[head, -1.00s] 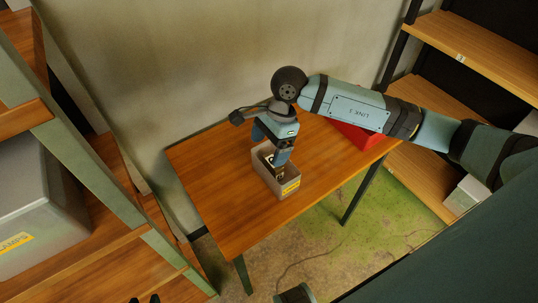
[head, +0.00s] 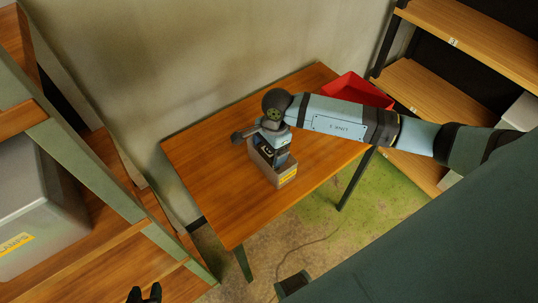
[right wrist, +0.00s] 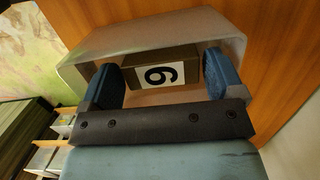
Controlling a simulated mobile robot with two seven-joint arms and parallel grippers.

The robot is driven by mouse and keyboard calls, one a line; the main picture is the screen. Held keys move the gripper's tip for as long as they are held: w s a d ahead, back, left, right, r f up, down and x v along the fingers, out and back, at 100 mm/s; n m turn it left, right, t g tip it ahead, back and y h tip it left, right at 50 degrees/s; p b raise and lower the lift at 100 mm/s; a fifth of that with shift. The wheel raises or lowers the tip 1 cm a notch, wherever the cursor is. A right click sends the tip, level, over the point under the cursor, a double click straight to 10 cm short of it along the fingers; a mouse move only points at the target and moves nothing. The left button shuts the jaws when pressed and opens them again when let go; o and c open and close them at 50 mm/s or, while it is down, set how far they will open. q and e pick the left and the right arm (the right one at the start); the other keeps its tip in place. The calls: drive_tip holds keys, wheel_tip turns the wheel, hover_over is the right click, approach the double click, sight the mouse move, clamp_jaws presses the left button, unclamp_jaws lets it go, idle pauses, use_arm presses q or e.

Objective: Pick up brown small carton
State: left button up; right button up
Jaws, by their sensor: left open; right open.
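The brown small carton (right wrist: 189,59), with a white label bearing a digit, sits inside a grey bin (right wrist: 130,48) in the right wrist view. The bin also stands on the table in the head view (head: 270,178), with a yellow label on its front. My right gripper (right wrist: 163,84) is open and reaches down into the bin, one blue finger on each side of the carton. I cannot tell if the fingers touch it. In the head view my right gripper (head: 272,154) hides much of the bin's inside. My left gripper (head: 144,294) is open and empty at the bottom edge.
The wooden table (head: 215,190) has clear room left of the bin. A red tray (head: 358,90) sits at its far right corner, partly behind my right arm. Shelves stand on both sides; the left one holds a large grey bin (head: 40,190). A wall is behind the table.

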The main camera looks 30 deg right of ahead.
drive_tip(key=shift+a+f, duration=0.15)
drive_tip(key=shift+f, duration=1.15)
drive_tip(key=c, duration=0.7)
